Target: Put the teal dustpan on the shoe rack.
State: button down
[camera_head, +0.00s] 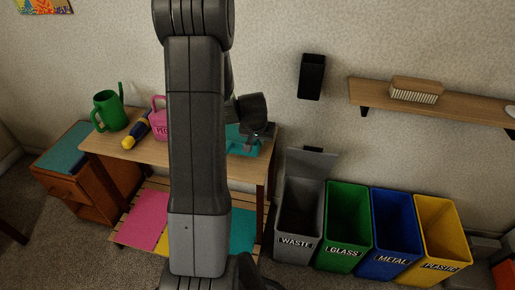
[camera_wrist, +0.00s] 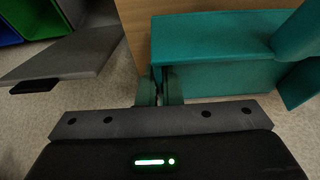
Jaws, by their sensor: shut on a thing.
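The teal dustpan (camera_head: 243,146) is at the right end of the wooden table, partly hidden behind my arm. In the wrist view it is large (camera_wrist: 225,78), over and beside the wooden top. My gripper (camera_wrist: 159,88) is shut on its near left edge; the exact grip between the fingers is hard to see. In the head view my gripper (camera_head: 262,133) is small and dark at the dustpan. I cannot tell whether the dustpan touches the tabletop. A low slatted rack (camera_head: 122,236), which looks like the shoe rack, is under the table with pink, yellow and cyan mats on it.
The table (camera_head: 120,148) also holds a green watering can (camera_head: 110,112), a yellow-and-blue tool (camera_head: 136,132) and a pink container (camera_head: 159,122). A grey waste bin (camera_head: 298,215) with a raised lid stands right of the table, beside green, blue and yellow bins. A wall shelf (camera_head: 450,112) holds a brush.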

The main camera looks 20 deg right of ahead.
aim_at(259, 147)
jog(key=shift+f+b, duration=0.4)
jog(key=shift+f, duration=1.3)
jog(key=shift+f, duration=0.2)
jog(key=c, duration=1.6)
grip_release()
jog(key=shift+r, duration=0.15)
jog(key=shift+r, duration=0.2)
jog(key=p+v, duration=0.2)
jog(key=v, duration=0.9)
jog(key=shift+s+a+r, duration=0.1)
jog(key=shift+a+r, duration=0.05)
jog(key=shift+r, duration=0.15)
